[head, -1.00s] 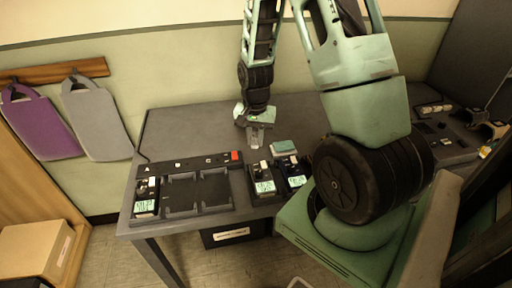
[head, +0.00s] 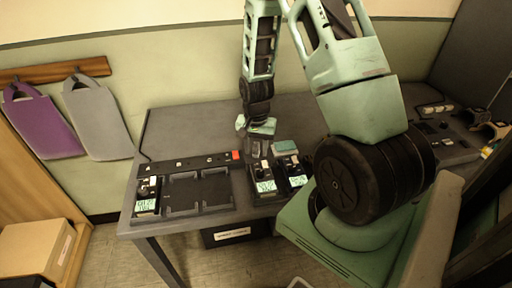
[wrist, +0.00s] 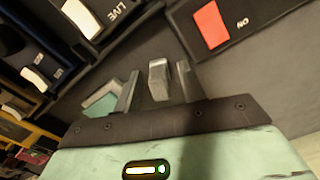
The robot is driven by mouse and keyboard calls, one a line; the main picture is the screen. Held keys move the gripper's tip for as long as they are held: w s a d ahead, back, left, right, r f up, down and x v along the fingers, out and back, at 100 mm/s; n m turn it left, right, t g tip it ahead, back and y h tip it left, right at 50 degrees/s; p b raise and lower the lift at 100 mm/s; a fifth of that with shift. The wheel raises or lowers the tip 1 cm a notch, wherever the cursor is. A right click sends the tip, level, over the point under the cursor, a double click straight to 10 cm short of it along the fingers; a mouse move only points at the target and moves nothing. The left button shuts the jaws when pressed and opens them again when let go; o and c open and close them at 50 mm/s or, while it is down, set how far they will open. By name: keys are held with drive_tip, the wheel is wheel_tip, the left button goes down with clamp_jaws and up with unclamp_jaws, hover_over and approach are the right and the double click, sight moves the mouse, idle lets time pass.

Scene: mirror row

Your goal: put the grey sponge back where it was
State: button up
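A small light-grey block, which looks like the grey sponge (wrist: 158,82), sits between the two dark fingers in the wrist view. It appears held, though a thin gap seems to show by the left finger. In the head view the sponge is hard to separate from the fingers. Whether its lower end touches the desk cannot be told.
Two units with lit displays (head: 264,186) stand in front of the gripper. A dark tray (head: 200,192) with a red switch (head: 236,155) lies left, with another lit unit (head: 146,196) at its left end. The desk (head: 190,125) is bare behind the tray.

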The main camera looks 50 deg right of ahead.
sight(256, 144)
drive_tip(key=shift+r, duration=0.1)
wheel_tip(256, 144, up, 12)
drive_tip(key=s+a+r+n, duration=0.25)
drive_tip(key=a+n, duration=0.25)
drive_tip(key=a, duration=0.6)
drive_tip(key=s+a+r+n, duration=0.1)
drive_tip(key=a+r+n, duration=0.3)
drive_tip(key=a, duration=0.7)
drive_tip(key=s+a+r+n, duration=0.1)
drive_tip(key=s+a+n, duration=0.9)
drive_tip(key=s, duration=0.3)
drive_tip(key=shift+s+a+r+n+y, duration=0.2)
drive_tip(key=shift+a+n+y, duration=0.15)
drive_tip(key=shift+a, duration=0.2)
drive_tip(key=shift+c, duration=0.5)
